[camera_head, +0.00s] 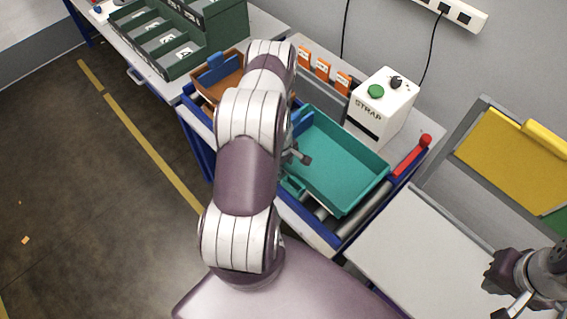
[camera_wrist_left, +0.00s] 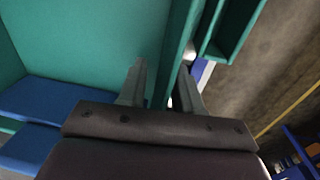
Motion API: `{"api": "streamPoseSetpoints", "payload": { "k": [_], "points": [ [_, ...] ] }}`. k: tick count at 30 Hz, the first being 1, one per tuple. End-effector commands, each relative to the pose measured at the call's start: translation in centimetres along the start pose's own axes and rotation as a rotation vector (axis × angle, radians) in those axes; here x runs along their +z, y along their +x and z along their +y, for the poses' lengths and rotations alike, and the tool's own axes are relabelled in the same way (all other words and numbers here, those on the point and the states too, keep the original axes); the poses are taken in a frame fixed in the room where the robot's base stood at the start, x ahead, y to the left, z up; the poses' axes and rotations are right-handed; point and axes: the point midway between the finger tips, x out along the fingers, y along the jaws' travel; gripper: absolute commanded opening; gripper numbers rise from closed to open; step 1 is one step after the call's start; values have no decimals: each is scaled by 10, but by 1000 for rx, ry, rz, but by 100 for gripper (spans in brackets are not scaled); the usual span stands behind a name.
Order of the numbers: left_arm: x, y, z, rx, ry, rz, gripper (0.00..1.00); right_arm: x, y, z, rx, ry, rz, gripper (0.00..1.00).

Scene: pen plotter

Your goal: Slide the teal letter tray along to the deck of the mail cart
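The teal letter tray (camera_head: 345,165) sits on the roller conveyor, with a blue block at its far left end. It fills the left of the left wrist view (camera_wrist_left: 90,40), with a handle-like teal loop (camera_wrist_left: 233,28) outside its wall. My left gripper (camera_head: 299,156) is at the tray's near left side. In the left wrist view my left gripper (camera_wrist_left: 163,75) has its fingers apart, one on each side of the tray wall, with a gap visible. The pale flat deck (camera_head: 425,255) lies right of the conveyor, empty. My right gripper (camera_head: 510,295) is at the lower right; its fingers are unclear.
A white strapping box (camera_head: 383,105) stands behind the tray. A red-capped handle (camera_head: 424,141) rises at the conveyor's right end. A brown tray (camera_head: 218,82) sits left, near the green sorter (camera_head: 185,40). Yellow panels (camera_head: 512,145) stand behind the deck.

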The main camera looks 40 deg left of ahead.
Motion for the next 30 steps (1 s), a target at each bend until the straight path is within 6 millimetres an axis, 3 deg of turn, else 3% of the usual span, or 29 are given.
{"api": "streamPoseSetpoints", "payload": {
  "k": [9, 10, 13, 30],
  "points": [
    [0, 4, 0, -1, 1, 0, 34, 0, 0, 0, 0, 0, 0, 0],
    [0, 3, 0, -1, 1, 0, 31, 0, 0, 0, 0, 0, 0, 0],
    [0, 3, 0, -1, 0, 0, 0, 0, 0, 0, 0, 0, 0, 0],
    [0, 3, 0, 0, 0, -1, 0, 0, 0, 0, 0, 0, 0, 0]
  ]
}}
